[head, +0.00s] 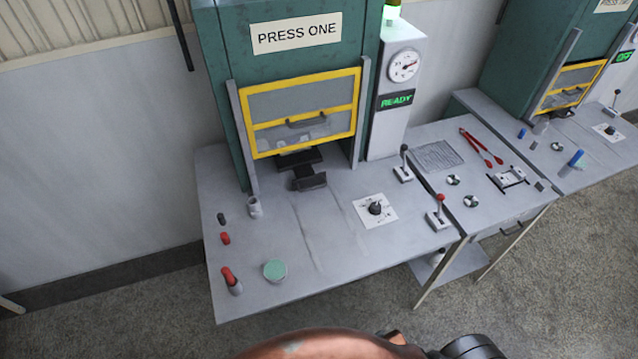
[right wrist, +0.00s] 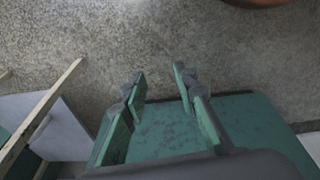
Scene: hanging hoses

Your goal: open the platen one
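Press one (head: 290,60) is a green cabinet labelled "PRESS ONE". A yellow-framed guard (head: 304,112) with a dark handle covers its front and looks closed. Dark parts (head: 302,168) show below the guard; the platens behind it cannot be made out clearly. On the bench are a rotary knob (head: 375,207) on a white plate, a black-topped lever (head: 403,164) and a red-topped lever (head: 438,212). My right gripper (right wrist: 158,88) is open and empty in the right wrist view, over the floor and away from the controls. My left gripper is not in view.
The grey bench (head: 300,285) holds red and dark plugs, a green-topped round tin (head: 275,270), and red tongs (head: 480,146) farther right. A gauge (head: 404,66) sits above a "READY" display (head: 397,99). A second press (head: 530,50) stands at right. The bench's front middle is clear.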

